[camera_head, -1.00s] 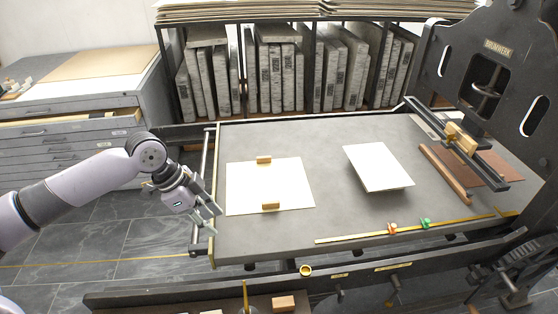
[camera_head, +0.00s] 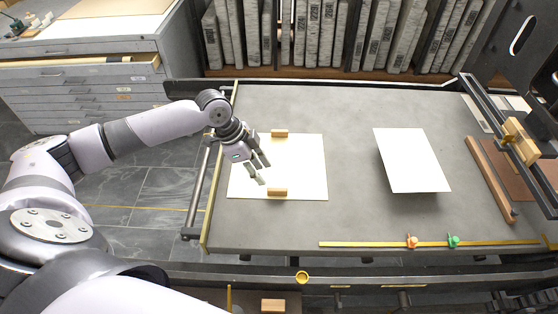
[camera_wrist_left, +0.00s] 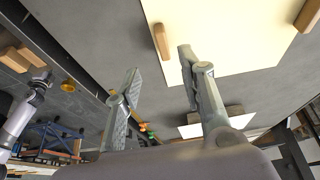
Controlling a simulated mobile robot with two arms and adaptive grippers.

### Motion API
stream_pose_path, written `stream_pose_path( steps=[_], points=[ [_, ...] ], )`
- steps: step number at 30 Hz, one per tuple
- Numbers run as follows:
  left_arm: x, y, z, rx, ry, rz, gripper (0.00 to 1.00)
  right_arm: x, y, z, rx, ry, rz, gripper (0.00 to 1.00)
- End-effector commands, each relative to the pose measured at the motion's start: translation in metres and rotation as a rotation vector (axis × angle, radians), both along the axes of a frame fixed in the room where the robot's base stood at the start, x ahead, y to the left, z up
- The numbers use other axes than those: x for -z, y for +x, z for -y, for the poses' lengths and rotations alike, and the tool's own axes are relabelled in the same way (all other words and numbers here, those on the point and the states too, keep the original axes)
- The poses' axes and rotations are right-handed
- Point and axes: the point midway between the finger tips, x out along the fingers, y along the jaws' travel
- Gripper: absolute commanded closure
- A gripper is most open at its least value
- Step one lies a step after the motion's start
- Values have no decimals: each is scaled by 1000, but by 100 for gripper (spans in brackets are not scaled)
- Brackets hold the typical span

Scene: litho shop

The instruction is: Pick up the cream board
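A flat cream board (camera_head: 305,165) lies on the left part of the grey press bed. Two small wooden blocks sit on it, one at its far edge (camera_head: 280,133) and one at its near edge (camera_head: 277,191). My left gripper (camera_head: 263,171) is open and empty, its fingers over the board's left part in the head view. In the left wrist view, the open fingers (camera_wrist_left: 158,63) are near the cream board (camera_wrist_left: 235,35) and its wooden block (camera_wrist_left: 161,41). A paler board (camera_head: 412,165) is at the right, casting a shadow. My right arm seems to show small in the wrist view, its gripper (camera_wrist_left: 40,82) unclear.
The grey press bed (camera_head: 345,215) is clear between the boards. A brass ruler (camera_head: 370,244) with red and green clips lies along its near edge. A wooden bar (camera_head: 490,178) and the dark press frame stand at the right. Stone slabs (camera_head: 312,35) fill the rack behind.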

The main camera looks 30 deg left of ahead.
Motion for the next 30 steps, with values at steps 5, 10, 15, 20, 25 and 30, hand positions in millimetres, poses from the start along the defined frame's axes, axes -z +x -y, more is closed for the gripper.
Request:
stream_pose_path(
  steps=[5, 10, 15, 20, 25, 30],
  points=[
    [29, 5, 12, -1, -2, -2, 63, -4, 7, 0, -1, 1, 11, 100],
    [41, 8, 15, -1, 0, 0, 63, -6, 13, -1, -1, 2, 21, 100],
    [55, 13, 24, 1, -1, -2, 63, -12, 13, -1, -1, 2, 21, 100],
    [77, 18, 33, -1, -2, -2, 63, -15, 12, -1, -1, 2, 19, 100],
    [87, 20, 36, 0, 0, 0, 63, -16, 12, -1, -1, 2, 18, 100],
    [88, 20, 36, 0, 0, 0, 63, -16, 11, -1, 0, 1, 16, 100]
  ],
)
